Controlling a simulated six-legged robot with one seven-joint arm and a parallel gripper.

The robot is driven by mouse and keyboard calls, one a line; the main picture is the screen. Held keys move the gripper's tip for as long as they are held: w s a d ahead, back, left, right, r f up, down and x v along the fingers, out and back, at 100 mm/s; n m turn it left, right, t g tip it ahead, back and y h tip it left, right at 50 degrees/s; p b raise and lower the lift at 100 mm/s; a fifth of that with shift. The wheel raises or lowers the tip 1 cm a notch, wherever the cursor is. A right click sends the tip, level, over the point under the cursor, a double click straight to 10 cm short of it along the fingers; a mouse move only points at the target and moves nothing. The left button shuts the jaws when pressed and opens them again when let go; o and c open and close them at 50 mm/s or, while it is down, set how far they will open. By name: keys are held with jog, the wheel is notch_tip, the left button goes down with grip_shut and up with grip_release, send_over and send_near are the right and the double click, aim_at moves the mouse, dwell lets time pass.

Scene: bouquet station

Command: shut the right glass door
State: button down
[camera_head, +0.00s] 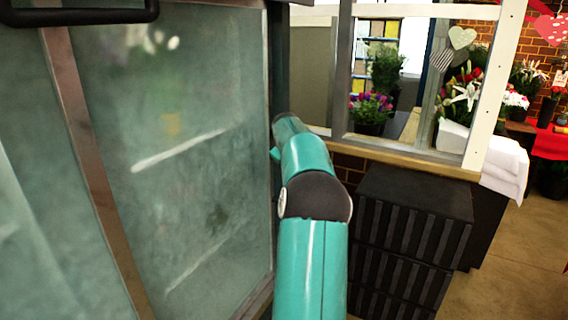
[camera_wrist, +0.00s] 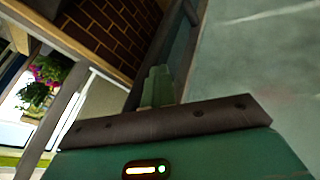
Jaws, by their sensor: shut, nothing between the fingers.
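The right glass door (camera_head: 180,150) is a large greenish, cloudy pane at the left of the head view. Its right edge meets a dark upright frame (camera_head: 278,55); I cannot tell whether a gap stands there. My teal arm reaches up to this edge, and the gripper end is mostly hidden in the head view. In the wrist view my gripper (camera_wrist: 158,86) is shut and empty, its green fingers pointing along the dark frame strip. The glass (camera_wrist: 255,55) fills the right side of that view. I cannot tell whether the fingertips touch the door or frame.
A brownish upright (camera_head: 88,150) divides the door from another pane at far left. A dark bar (camera_head: 80,14) crosses the top left corner. Black stacked crates (camera_head: 410,225) stand right of my arm. A window counter with flowers (camera_head: 370,108) is behind. Floor (camera_head: 515,260) shows at right.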

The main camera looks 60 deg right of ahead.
jog(key=shift+d+r, duration=0.25)
jog(key=shift+r, duration=0.05)
dwell(0.4)
jog(key=s+a+r, duration=0.2)
jog(key=a+r, duration=0.5)
jog(key=a, duration=0.2)
jog(key=shift+a+r, duration=0.25)
jog(key=shift+a, duration=0.05)
jog(key=shift+s, duration=0.1)
